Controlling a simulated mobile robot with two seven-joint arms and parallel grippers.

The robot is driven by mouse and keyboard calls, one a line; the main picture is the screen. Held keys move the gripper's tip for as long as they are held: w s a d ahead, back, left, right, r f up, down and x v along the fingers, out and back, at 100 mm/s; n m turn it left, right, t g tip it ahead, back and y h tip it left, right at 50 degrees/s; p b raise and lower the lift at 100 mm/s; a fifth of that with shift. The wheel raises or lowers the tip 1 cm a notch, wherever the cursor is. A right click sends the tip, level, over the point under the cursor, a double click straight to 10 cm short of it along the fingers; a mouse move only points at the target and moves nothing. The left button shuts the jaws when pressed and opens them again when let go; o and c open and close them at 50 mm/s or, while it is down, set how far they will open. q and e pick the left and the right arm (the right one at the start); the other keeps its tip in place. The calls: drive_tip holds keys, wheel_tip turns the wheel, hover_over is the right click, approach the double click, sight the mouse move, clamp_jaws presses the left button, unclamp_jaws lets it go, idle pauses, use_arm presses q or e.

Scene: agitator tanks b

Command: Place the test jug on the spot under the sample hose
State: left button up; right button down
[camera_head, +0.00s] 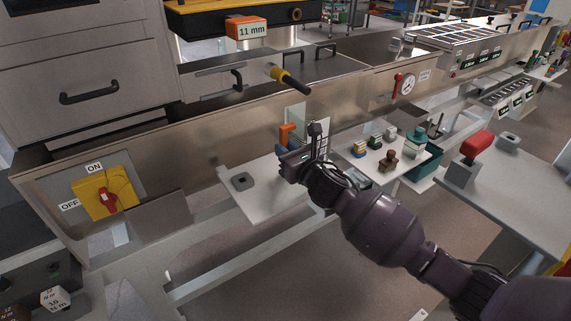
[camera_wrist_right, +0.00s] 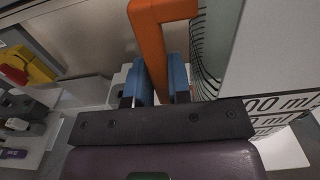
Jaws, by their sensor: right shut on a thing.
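The test jug (camera_head: 297,124) is clear, with an orange handle (camera_head: 285,136). In the right wrist view the handle (camera_wrist_right: 150,42) stands between the blue fingertips, and the jug's graduated wall and white label (camera_wrist_right: 280,60) are on the right. My right gripper (camera_head: 296,150) is shut on the handle; the jug is partly hidden behind it in the head view. A yellow-and-black spout (camera_head: 290,80), probably the sample hose, sticks out above and behind. A dark square pad (camera_head: 243,181), possibly the spot, lies on a pale shelf (camera_head: 268,200) left of the gripper. My left gripper is not in view.
A metal panel (camera_head: 230,135) stands behind the shelf. To the right, a white shelf (camera_head: 372,160) holds several small bottles. A grey table (camera_head: 525,180) with a red-topped block (camera_head: 473,148) is farther right. A yellow switch (camera_head: 104,194) is at left.

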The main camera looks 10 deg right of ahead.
drive_tip(key=shift+f+b, duration=1.55)
drive_tip(key=shift+f, duration=0.35)
drive_tip(key=shift+r, duration=0.2)
drive_tip(key=shift+f, duration=0.2)
drive_tip(key=c, duration=1.1)
unclamp_jaws()
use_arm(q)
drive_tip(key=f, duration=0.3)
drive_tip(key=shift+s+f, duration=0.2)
use_arm(e)
drive_tip(key=shift+o, duration=0.2)
